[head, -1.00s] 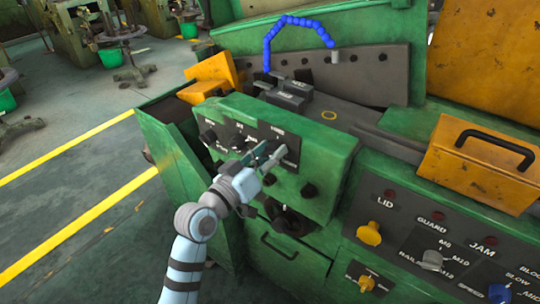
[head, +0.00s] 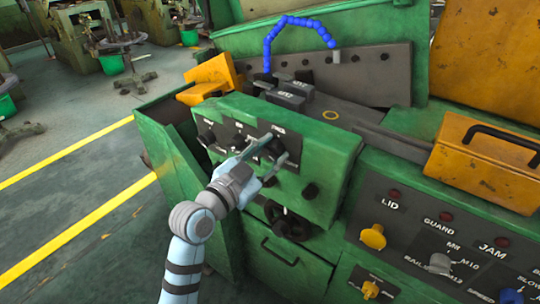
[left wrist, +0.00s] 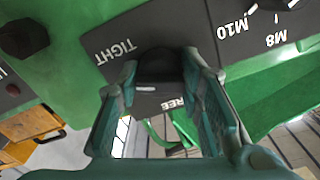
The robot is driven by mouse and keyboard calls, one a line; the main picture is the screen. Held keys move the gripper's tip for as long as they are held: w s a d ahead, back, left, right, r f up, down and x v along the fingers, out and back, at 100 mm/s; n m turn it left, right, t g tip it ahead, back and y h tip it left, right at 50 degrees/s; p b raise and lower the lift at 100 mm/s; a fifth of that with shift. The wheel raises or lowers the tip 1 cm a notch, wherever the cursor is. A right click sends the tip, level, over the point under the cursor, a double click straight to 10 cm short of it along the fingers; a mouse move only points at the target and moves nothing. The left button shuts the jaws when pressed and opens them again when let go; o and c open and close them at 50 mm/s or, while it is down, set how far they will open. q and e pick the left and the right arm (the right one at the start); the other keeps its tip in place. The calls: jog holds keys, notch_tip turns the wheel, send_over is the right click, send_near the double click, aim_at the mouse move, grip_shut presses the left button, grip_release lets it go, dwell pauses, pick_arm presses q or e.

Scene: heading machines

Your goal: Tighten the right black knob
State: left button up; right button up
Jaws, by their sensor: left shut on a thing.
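The right black knob (head: 274,147) is the rightmost of the dial knobs on the front of the green box (head: 330,150), partly hidden by my fingers in the head view. In the left wrist view the black knob (left wrist: 157,68) with its white pointer line sits between my fingertips, between the printed words TIGHT (left wrist: 115,51) and FREE, which is partly covered. My left gripper (head: 271,155) is shut on this knob, a finger on each side; its fingers also show in the left wrist view (left wrist: 155,80). My right gripper is not in view.
Other black knobs (head: 238,142) sit left of the held one. A lower panel with yellow (head: 373,237) and grey knobs is at right. Open floor lies left.

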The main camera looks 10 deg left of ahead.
pick_arm(q)
jog(key=shift+m, duration=0.6)
jog(key=shift+r, duration=0.1)
jog(key=o, duration=1.2)
jog(key=shift+c, duration=0.2)
jog(key=v, duration=0.7)
jog(key=shift+s, duration=0.3)
jog(key=shift+w, duration=0.1)
